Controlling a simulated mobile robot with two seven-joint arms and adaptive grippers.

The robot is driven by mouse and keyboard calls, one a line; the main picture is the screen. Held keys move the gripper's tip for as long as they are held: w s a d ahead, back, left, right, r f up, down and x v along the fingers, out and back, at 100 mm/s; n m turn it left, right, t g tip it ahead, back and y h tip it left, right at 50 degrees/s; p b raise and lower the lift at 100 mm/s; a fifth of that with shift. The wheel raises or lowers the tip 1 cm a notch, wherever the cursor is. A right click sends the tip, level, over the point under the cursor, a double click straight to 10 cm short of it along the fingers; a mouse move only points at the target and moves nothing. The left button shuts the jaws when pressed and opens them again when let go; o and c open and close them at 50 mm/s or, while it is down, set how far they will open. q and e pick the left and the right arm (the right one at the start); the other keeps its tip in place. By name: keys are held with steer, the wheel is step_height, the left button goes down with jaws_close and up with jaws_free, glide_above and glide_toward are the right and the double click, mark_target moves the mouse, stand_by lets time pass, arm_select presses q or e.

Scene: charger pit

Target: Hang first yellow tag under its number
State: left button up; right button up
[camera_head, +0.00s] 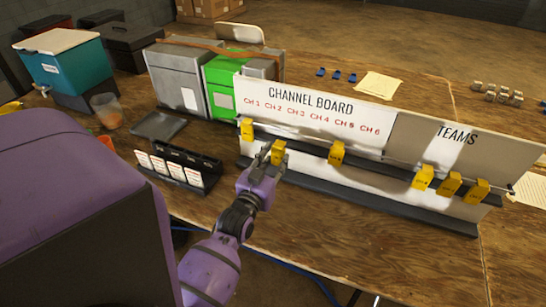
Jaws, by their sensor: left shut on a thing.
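The white channel board (310,92) stands on the wooden table, with CH 1 to CH 6 in red above a dark rail (308,146). My left gripper (269,157) is shut on a yellow tag (278,153) at the rail, roughly below CH 2 and CH 3. I cannot tell whether this tag touches the rail. Another yellow tag (247,128) hangs at the left end, under CH 1. A third tag (336,153) hangs below about CH 4 to CH 5. Yellow tags (423,177), (449,184) and (477,190) hang under the grey TEAMS part (450,155). My right gripper is out of view.
A small black holder with white cards (175,168) stands left of my left gripper. A grey tray (158,126), a clear cup (106,110) and grey and green cases (228,85) stand behind it. Table in front of the board is bare.

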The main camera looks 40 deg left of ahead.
arm_select(q)
steer(key=shift+w+r, duration=0.1)
steer(key=shift+r, duration=0.1)
steer(key=shift+w, duration=0.65)
steer(key=shift+w+a+b, duration=0.1)
steer(key=shift+w+b, duration=0.2)
steer(key=shift+b+x, duration=0.5)
steer(key=shift+x, duration=0.95)
steer(key=shift+w+a+f+b, duration=0.15)
steer(key=shift+w+f+b, duration=0.05)
steer(key=shift+w, duration=0.3)
steer(key=shift+w+a+f+b, duration=0.15)
steer(key=shift+w+f+b, duration=0.1)
steer(key=shift+w, duration=0.25)
steer(key=shift+w+a+f+b, duration=0.15)
steer(key=shift+w+b, duration=0.05)
steer(key=shift+w, duration=0.3)
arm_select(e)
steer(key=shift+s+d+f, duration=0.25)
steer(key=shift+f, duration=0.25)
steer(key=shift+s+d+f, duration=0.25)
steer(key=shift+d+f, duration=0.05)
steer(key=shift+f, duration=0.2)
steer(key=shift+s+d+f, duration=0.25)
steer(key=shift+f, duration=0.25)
